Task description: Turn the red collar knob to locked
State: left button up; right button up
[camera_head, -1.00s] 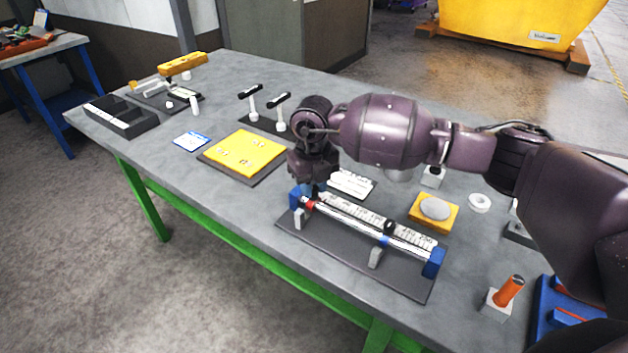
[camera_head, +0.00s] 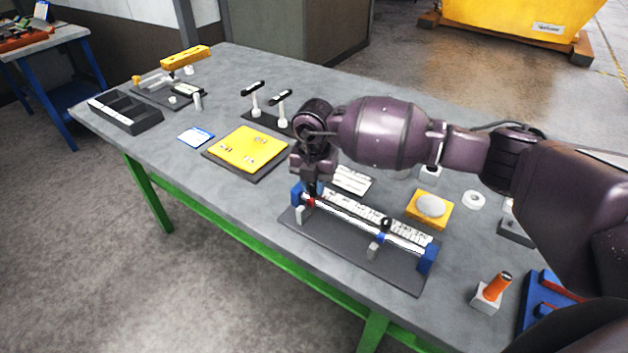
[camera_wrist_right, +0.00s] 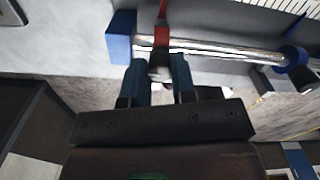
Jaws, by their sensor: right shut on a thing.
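The red collar (camera_head: 311,202) sits on a bright metal rod (camera_head: 350,217) near the rod's left end, beside a blue end block (camera_head: 297,194). In the right wrist view the red collar (camera_wrist_right: 161,38) rings the rod, with a pale knob end (camera_wrist_right: 160,73) between my fingers. My right gripper (camera_head: 312,193) is down at the collar; in the wrist view its two blue fingers (camera_wrist_right: 160,66) are shut on the knob from both sides. Part of the knob is hidden by the fingers. I cannot read any locked mark. My left gripper is not in view.
The rod fixture stands on a dark base plate (camera_head: 345,252) with a white scale behind the rod and a blue block (camera_head: 427,258) at the right end. A yellow block (camera_head: 429,209) and an orange-handled piece (camera_head: 494,291) stand to the right. A yellow plate (camera_head: 246,148) lies left.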

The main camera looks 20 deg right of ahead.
aim_at(314, 186)
jog(key=shift+m, duration=0.3)
jog(key=o, duration=0.9)
notch_tip(314, 186, up, 11)
jog(key=shift+f+b, duration=0.1)
jog(key=shift+b, duration=0.25)
dwell(0.5)
